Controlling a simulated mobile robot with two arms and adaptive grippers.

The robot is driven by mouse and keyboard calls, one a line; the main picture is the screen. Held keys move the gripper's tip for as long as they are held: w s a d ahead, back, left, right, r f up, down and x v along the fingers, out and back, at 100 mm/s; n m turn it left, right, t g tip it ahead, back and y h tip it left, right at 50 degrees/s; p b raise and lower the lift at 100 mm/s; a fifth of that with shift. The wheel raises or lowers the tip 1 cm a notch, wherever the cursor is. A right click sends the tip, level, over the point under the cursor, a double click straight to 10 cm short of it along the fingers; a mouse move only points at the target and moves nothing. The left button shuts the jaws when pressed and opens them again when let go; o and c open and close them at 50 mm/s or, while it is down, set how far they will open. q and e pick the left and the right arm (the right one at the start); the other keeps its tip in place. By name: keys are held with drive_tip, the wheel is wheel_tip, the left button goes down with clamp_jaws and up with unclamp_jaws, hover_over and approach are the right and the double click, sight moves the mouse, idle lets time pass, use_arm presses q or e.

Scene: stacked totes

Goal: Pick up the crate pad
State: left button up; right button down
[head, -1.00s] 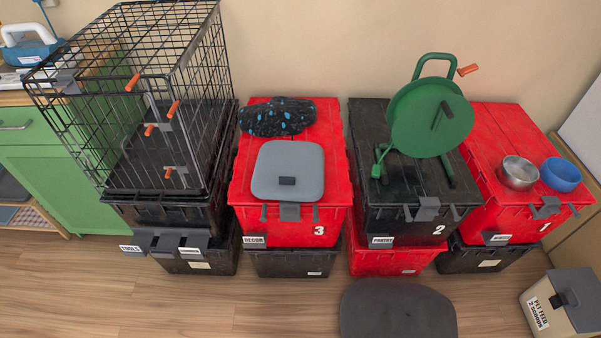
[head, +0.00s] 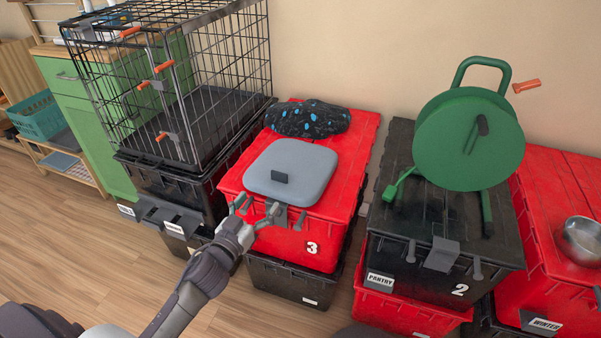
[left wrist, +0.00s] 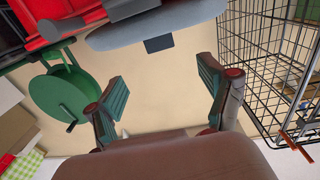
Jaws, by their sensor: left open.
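The crate pad appears to be the grey, rounded, flat pad (head: 305,165) lying on the red tote lid numbered 3. My right gripper is out of view.
A black speckled cushion (head: 308,119) lies behind the pad on the red tote (head: 350,185). A wire crate (head: 215,70) stands left on black totes. A green reel (head: 468,140) stands right on the black tote (head: 400,225). A metal bowl (head: 583,240) is far right.

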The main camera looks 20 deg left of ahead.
sight(278, 175)
use_arm(q)
drive_tip(key=w, duration=0.7)
drive_tip(key=shift+w+a+b, duration=0.1)
drive_tip(key=shift+w+b, duration=0.05)
drive_tip(key=shift+b, duration=0.15)
drive_tip(key=shift+w+f+b, duration=0.15)
drive_tip(key=shift+w+b, duration=0.2)
drive_tip(key=shift+w, duration=2)
drive_tip(key=c, duration=1.3)
drive_tip(key=shift+c, duration=0.8)
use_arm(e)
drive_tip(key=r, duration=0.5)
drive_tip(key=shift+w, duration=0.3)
use_arm(q)
drive_tip(key=shift+r, duration=0.25)
